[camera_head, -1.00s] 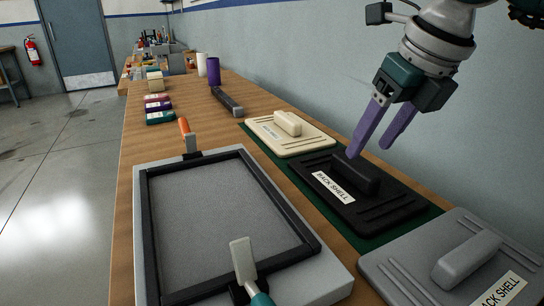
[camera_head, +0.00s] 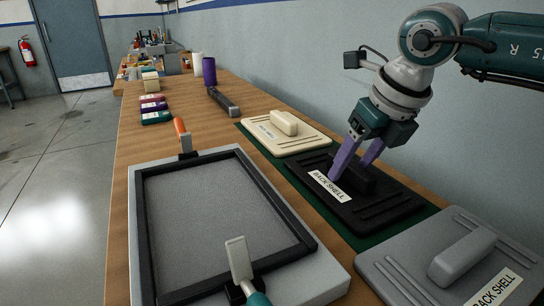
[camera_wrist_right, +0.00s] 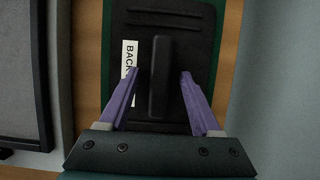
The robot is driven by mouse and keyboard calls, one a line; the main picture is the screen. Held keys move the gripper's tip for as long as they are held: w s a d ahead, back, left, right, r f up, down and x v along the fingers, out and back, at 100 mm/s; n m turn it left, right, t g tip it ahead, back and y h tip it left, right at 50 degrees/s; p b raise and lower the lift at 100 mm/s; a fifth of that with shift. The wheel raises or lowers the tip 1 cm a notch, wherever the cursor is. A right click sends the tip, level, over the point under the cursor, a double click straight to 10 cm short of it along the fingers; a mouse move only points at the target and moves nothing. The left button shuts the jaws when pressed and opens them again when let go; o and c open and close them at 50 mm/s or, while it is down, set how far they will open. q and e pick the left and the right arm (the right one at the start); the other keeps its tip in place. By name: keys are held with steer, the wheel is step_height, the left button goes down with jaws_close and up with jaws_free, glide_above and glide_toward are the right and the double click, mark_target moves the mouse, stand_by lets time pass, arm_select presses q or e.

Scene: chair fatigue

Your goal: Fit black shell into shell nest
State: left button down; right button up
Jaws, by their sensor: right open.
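The black shell (camera_head: 378,208) lies flat on a green mat (camera_head: 364,241) on the bench, between a cream shell and a grey shell. It has a raised black handle and a white "BACK SHELL" label. My right gripper (camera_head: 352,170) is open, with its purple fingers around the handle. In the right wrist view the handle (camera_wrist_right: 159,78) stands between the two fingers (camera_wrist_right: 160,82), with a gap on each side. The shell nest (camera_head: 222,215) is a grey fixture with a black rectangular frame, left of the shells, and it is empty. My left gripper does not show.
The cream shell (camera_head: 271,136) lies behind the black one and the grey shell (camera_head: 430,275) in front. The nest has an orange-handled clamp (camera_head: 183,134) at its far edge and a teal-handled clamp (camera_head: 240,262) at its near edge. A wall runs along the right.

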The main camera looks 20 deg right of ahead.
steer(key=shift+f, duration=0.2)
jaws_close()
stand_by(0.4)
steer(key=shift+r, duration=0.1)
